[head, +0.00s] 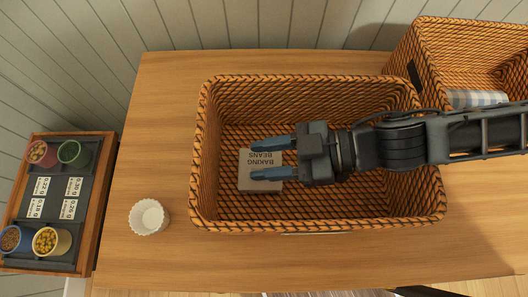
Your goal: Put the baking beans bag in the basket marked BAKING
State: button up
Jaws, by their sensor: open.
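The baking beans bag (247,183) is a grey-beige block with dark lettering reading BAKING BEANS, upside down in the picture. It lies inside the large rattan basket (204,150), on its floor left of the middle. My gripper (259,159) comes in from the right above the basket. Its two blue fingers are spread apart over the bag, with nothing held between them. Whether the fingers touch the bag cannot be told. The basket's front label is almost hidden, so its marking cannot be read.
A second rattan basket (468,24) with a checked cloth (476,98) stands at the back right. A white fluted cup (149,217) is on the wooden table (165,100), left of the large basket. A dark tray (45,223) with several small cups and labels is at the far left.

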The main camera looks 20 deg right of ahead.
jog(key=shift+r, duration=0.2)
jog(key=b+v, duration=0.1)
jog(key=v, duration=0.6)
jog(key=shift+d+r, duration=0.2)
jog(key=shift+r, duration=0.3)
jog(key=shift+s, duration=0.15)
